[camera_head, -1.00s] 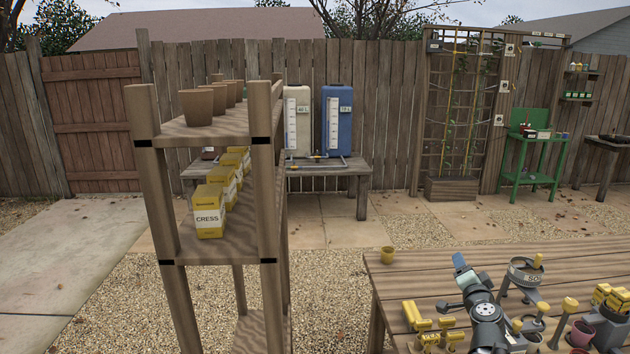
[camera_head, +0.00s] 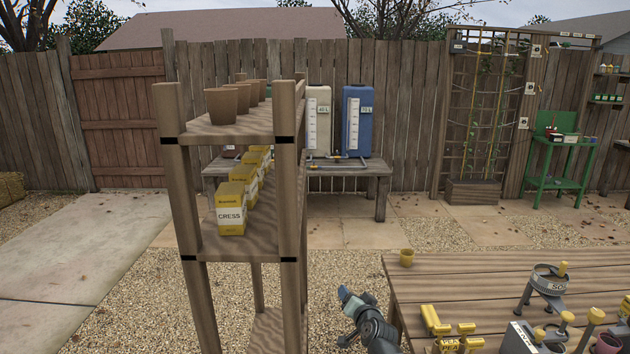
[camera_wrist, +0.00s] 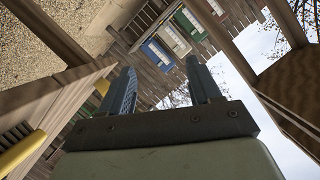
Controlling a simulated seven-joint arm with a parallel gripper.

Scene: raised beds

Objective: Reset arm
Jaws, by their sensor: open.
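My gripper (camera_head: 350,304) shows at the bottom middle of the head view, over the gravel just left of the potting table (camera_head: 440,262). In the wrist view its two fingers (camera_wrist: 162,88) stand apart with nothing between them. No object is held. The wrist view is tilted and shows the fence, the blue tank (camera_wrist: 157,52) and some sky beyond the fingers. Most of my arm is outside the head view.
A wooden shelf (camera_head: 230,132) with clay pots (camera_head: 222,105) and yellow cress boxes (camera_head: 231,212) stands left of my gripper. The table holds a yellow cup (camera_head: 407,257), a round sieve on legs (camera_head: 549,280) and yellow packets (camera_head: 435,320). Gravel lies between shelf and table.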

